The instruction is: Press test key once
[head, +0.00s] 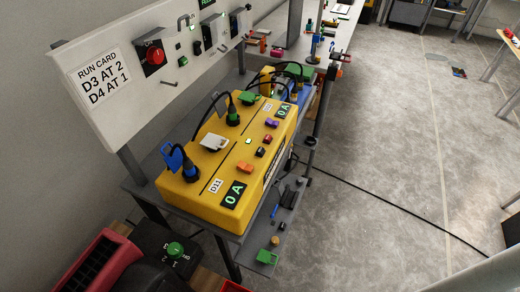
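A yellow power box (215,205) lies on a grey bench. Its top carries an orange key (245,167), a red-and-black switch (267,139) and a purple key (271,122). I cannot read a "test" label on any of them. A near display (234,194) reads 0 A beside a D11 label (215,186); a far display (284,110) also appears to read 0 A. Black cables with plugs run into the box, and a blue flap (172,155) stands raised at its near left. My gripper is not in view.
A white panel behind has a run card (100,78) reading "D3 AT 2, D4 AT 1" and a red rotary switch (155,56).

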